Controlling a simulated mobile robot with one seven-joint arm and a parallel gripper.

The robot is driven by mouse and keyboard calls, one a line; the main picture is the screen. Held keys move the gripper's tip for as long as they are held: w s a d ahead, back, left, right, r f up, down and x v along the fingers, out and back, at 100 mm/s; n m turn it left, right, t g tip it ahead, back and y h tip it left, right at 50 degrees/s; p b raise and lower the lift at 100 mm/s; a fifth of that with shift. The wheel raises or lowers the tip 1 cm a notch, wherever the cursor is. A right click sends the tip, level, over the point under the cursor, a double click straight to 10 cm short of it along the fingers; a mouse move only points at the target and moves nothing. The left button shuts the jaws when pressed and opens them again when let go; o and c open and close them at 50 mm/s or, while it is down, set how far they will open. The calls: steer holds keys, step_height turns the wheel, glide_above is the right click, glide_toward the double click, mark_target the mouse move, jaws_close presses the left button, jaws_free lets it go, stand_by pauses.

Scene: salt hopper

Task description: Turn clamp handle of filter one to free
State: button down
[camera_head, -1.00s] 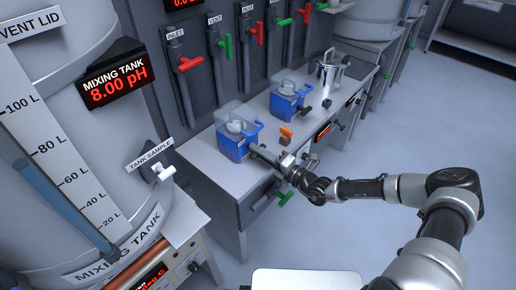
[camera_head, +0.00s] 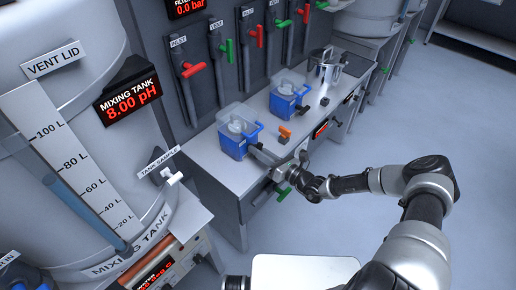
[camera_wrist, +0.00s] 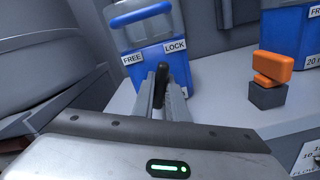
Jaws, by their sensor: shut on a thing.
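The nearer blue filter (camera_head: 232,146), with a clear top, stands on the grey bench at the mixing tank's side; its number is not readable. In the wrist view its blue front (camera_wrist: 150,62) carries a FREE label (camera_wrist: 132,59) on the left and a LOCK label (camera_wrist: 175,47) on the right. The dark clamp handle (camera_wrist: 162,76) sticks out below and between them, closer to LOCK. My gripper (camera_head: 258,153) reaches the filter's front, and its fingers are shut on the handle. Much of the handle is hidden between the fingers.
A second blue filter (camera_head: 285,102) stands further along the bench, with a steel pot (camera_head: 324,67) beyond it. An orange-handled valve on a dark block (camera_wrist: 272,72) sits right of the gripper. The mixing tank (camera_head: 80,130) rises at the left. Open floor lies at the right.

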steer(key=shift+n+p, duration=0.7)
steer(key=shift+n, duration=1.5)
steer(key=c, duration=1.8)
jaws_free()
steer(key=shift+o, duration=0.2)
steer(key=v, duration=1.7)
steer(key=shift+d, duration=0.2)
steer(key=shift+s, duration=0.15)
